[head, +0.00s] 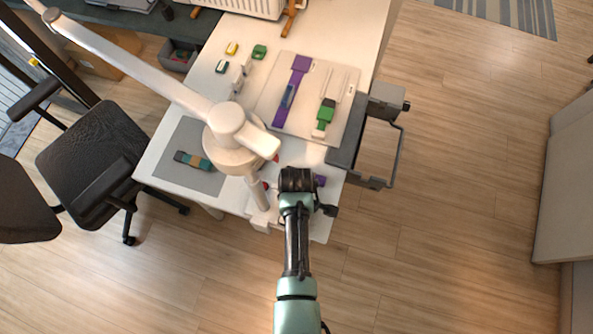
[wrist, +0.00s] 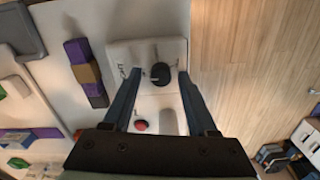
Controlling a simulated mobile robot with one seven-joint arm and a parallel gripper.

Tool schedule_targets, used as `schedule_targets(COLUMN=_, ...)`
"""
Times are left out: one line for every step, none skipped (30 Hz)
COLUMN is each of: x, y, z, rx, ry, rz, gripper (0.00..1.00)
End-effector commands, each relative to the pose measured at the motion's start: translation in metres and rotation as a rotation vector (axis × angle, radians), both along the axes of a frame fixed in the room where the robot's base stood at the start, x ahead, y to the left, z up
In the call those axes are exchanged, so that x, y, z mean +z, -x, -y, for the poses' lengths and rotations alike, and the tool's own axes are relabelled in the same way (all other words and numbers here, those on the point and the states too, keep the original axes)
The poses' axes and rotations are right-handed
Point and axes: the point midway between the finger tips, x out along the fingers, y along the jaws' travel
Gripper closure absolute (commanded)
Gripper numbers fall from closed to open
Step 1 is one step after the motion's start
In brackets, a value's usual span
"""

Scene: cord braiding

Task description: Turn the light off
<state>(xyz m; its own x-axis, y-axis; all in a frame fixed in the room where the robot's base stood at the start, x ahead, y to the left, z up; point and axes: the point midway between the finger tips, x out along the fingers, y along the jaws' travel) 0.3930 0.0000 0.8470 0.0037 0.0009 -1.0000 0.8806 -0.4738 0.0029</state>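A white control panel (wrist: 118,52) lies at the table's front edge in the wrist view. It carries a round black knob (wrist: 160,74) with a pale mark, and small dark lettering beside it that is hard to read. A red button (wrist: 141,126) sits nearer my gripper's body. My gripper (wrist: 160,78) is open, its two fingers on either side of the knob with visible gaps; I cannot tell their height over the panel. In the head view my gripper (head: 298,182) hides the panel and knob. A white jointed lamp (head: 228,120) stands to the left of it.
A purple and brown block (wrist: 86,72) lies beside the panel. A board (head: 340,92) with coloured cord pieces lies farther back. A grey open frame (head: 372,140) juts from the table's right edge. A black chair (head: 95,150) stands left. The floor on the right is clear.

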Motion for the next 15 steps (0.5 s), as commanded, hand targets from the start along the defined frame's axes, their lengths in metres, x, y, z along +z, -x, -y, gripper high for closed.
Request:
schedule_targets(x=0.0, y=0.001, z=0.0, rx=-0.001, ry=0.0, rz=-0.001, gripper=0.38)
schedule_targets(x=0.0, y=0.001, z=0.0, rx=-0.001, ry=0.0, rz=-0.001, gripper=0.38)
schedule_targets(x=-0.001, y=0.001, z=0.0, rx=-0.001, ry=0.0, rz=-0.001, gripper=0.38)
schedule_targets(x=-0.001, y=0.001, z=0.0, rx=-0.001, ry=0.001, rz=-0.003, gripper=0.38)
schedule_targets(x=-0.001, y=0.001, z=0.0, rx=-0.001, ry=0.001, rz=-0.003, gripper=0.38)
schedule_targets(x=-0.001, y=0.001, z=0.0, rx=-0.001, ry=0.001, rz=-0.003, gripper=0.38)
schedule_targets(x=-0.001, y=0.001, z=0.0, rx=-0.002, ry=0.001, rz=-0.003, gripper=0.38)
schedule_targets(x=-0.001, y=0.001, z=0.0, rx=-0.002, ry=0.001, rz=-0.003, gripper=0.38)
schedule_targets(x=0.0, y=0.001, z=0.0, rx=-0.002, ry=0.001, rz=-0.003, gripper=0.38)
schedule_targets(x=0.001, y=0.001, z=0.0, rx=-0.002, ry=0.001, rz=-0.003, gripper=0.38)
schedule_targets(x=0.002, y=0.001, z=0.0, rx=-0.002, ry=0.001, rz=-0.003, gripper=0.38)
schedule_targets(x=0.005, y=0.001, z=0.0, rx=-0.002, ry=0.001, rz=-0.003, gripper=0.38)
schedule_targets(x=0.008, y=0.001, z=0.0, rx=-0.002, ry=0.001, rz=-0.002, gripper=0.38)
schedule_targets(x=0.011, y=0.001, z=0.0, rx=-0.002, ry=0.001, rz=-0.002, gripper=0.38)
schedule_targets(x=0.017, y=0.001, z=0.0, rx=-0.002, ry=0.001, rz=0.0, gripper=0.38)
